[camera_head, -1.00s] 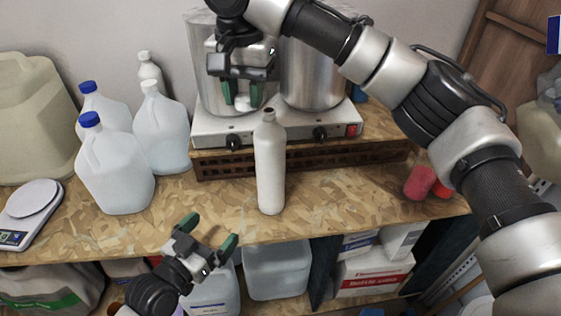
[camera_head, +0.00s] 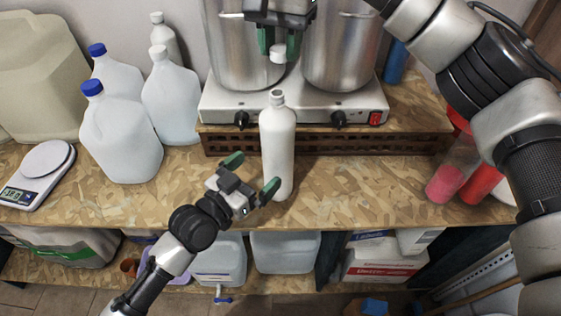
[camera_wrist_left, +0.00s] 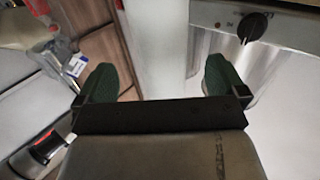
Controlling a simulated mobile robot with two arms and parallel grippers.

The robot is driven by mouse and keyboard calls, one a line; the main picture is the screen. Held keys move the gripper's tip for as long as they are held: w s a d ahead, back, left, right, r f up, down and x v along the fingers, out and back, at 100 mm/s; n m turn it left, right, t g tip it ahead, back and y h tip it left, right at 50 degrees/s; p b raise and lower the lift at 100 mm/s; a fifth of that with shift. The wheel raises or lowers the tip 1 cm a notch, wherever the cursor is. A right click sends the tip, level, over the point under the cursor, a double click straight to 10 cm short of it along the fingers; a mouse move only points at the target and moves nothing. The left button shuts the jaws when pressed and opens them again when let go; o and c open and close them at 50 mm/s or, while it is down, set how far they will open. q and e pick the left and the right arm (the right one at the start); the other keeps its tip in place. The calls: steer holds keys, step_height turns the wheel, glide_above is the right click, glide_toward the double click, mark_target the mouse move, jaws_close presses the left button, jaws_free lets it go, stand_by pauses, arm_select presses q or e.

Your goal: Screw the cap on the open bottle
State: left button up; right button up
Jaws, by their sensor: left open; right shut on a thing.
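The open white bottle (camera_head: 278,150) stands upright on the chipboard worktop in the head view, its neck bare. My right gripper (camera_head: 279,42) is above it, shut on a small white cap (camera_head: 278,53). The cap is apart from the bottle, a little above its mouth. My left gripper (camera_head: 254,172) is open, low at the bottle's front left. In the left wrist view the bottle (camera_wrist_left: 160,45) stands between the two green fingertips of my left gripper (camera_wrist_left: 160,78), with gaps on both sides.
A hot plate (camera_head: 300,105) with two steel pots stands behind the bottle. Several white jugs (camera_head: 122,135) and a scale (camera_head: 38,172) are at the left. Pink and red cylinders (camera_head: 447,182) are at the right.

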mark_target(267, 160)
arm_select(q)
steer(key=x, duration=0.4)
steer(key=shift+r, duration=0.2)
arm_select(e)
steer(key=shift+s+a+r, duration=0.2)
steer(key=shift+s+a, duration=0.25)
steer(key=shift+s, duration=0.05)
arm_select(q)
steer(key=shift+x, duration=1.85)
arm_select(e)
steer(key=shift+w+d+f, duration=0.1)
steer(key=shift+w+d, duration=0.1)
steer(key=shift+w, duration=0.05)
arm_select(q)
steer(key=shift+a+f, duration=0.1)
steer(key=shift+f, duration=0.05)
steer(key=shift+s, duration=0.1)
steer(key=shift+c, duration=0.5)
arm_select(e)
steer(key=shift+s+a, duration=0.1)
steer(key=shift+s, duration=0.05)
arm_select(q)
steer(key=c, duration=1.1)
arm_select(e)
steer(key=shift+f, duration=2.45)
steer(key=shift+f, duration=0.9)
steer(key=shift+f, duration=0.5)
